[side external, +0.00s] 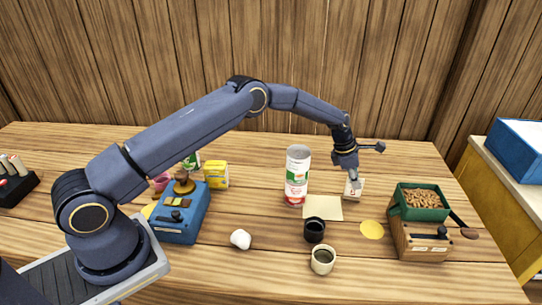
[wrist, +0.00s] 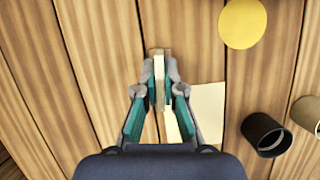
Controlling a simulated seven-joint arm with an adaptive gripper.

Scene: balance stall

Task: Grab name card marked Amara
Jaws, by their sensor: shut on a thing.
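A small pale card (side external: 357,188) with a faint reddish mark stands at the tip of my gripper (side external: 352,179) in the side view, right of the tall can. Its lettering is too small to read, so I cannot tell whether it says Amara. In the wrist view the card (wrist: 159,66) shows edge-on as a thin cream upright piece between the teal-padded fingers of my gripper (wrist: 163,88). The fingers are shut on it. It is at or close to the table; I cannot tell whether it touches. The fingers partly hide it.
A tall white-and-red can (side external: 297,176) stands left of my gripper. A cream sheet (side external: 323,208), black cup (side external: 314,230), cream cup (side external: 323,261) and yellow disc (side external: 372,230) lie in front. A green tray of nuts (side external: 421,213) sits on a wooden scale at right. Behind is clear table.

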